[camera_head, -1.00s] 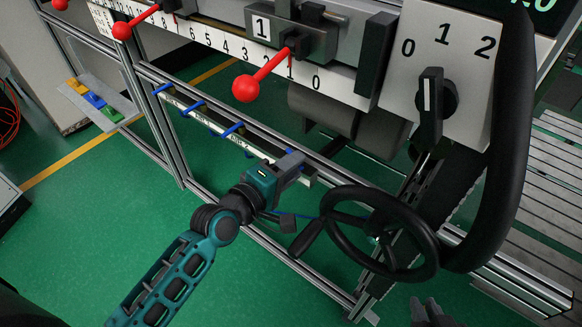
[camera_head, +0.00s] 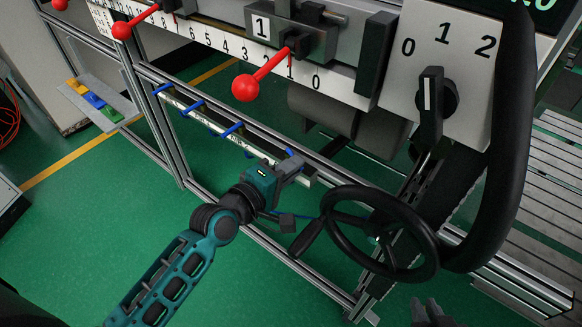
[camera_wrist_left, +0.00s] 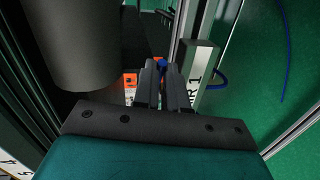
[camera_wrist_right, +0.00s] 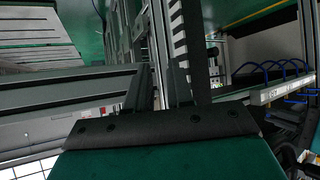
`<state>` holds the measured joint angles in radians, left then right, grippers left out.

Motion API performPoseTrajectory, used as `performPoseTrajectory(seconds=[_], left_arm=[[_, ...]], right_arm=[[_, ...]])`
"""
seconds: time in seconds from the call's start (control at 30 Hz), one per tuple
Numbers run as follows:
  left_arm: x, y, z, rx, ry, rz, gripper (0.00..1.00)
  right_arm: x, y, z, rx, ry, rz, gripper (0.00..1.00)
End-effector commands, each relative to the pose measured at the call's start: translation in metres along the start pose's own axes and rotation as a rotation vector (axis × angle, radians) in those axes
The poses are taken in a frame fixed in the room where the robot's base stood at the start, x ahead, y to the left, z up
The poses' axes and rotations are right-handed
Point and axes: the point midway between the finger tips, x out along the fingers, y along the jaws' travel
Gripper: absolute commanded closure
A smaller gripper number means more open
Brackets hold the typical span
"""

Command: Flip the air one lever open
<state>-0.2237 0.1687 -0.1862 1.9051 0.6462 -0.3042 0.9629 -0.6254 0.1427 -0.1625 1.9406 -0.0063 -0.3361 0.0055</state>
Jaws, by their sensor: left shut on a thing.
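A rail (camera_head: 190,108) carries several blue levers. My left gripper (camera_head: 292,163) is at the right end of this rail, shut on a blue lever (camera_head: 290,152). In the left wrist view the lever's blue end (camera_wrist_left: 162,65) shows at the fingertips, beside a white label (camera_wrist_left: 204,75) reading "R 1", its start hidden. The fingers cover most of the lever, so its exact angle cannot be told. My right gripper (camera_wrist_right: 160,85) is away from the levers, its fingers apart and empty. Its dark tips (camera_head: 427,308) show at the bottom of the head view.
A black handwheel (camera_head: 375,235) stands just right of my left gripper. Above are a red-knobbed lever (camera_head: 246,88), a number scale (camera_head: 205,38) and a black rotary switch (camera_head: 430,100). A thick black curved handle (camera_head: 503,150) is at the right. Green floor (camera_head: 110,220) is clear at left.

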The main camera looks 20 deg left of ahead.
Motion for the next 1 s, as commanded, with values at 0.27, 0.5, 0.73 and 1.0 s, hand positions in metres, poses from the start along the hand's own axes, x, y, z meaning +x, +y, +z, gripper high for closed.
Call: performPoseTrajectory(seconds=[0.27,0.5,0.73,1.0], left_arm=[[-0.002,-0.006,-0.004,0.022,-0.079,0.006,1.0],[-0.006,-0.012,-0.011,0.052,-0.217,0.016,1.0],[-0.01,-0.016,-0.018,0.081,-0.365,0.026,1.0],[-0.013,-0.015,-0.028,0.107,-0.539,0.042,1.0]], right_arm=[[0.013,0.0,0.019,-0.001,0.0,0.0,0.79],[0.035,-0.008,0.043,0.0,0.0,-0.02,0.79],[0.06,-0.027,0.049,0.014,0.019,-0.069,0.79],[0.093,-0.028,0.098,0.016,0.015,-0.067,0.79]])
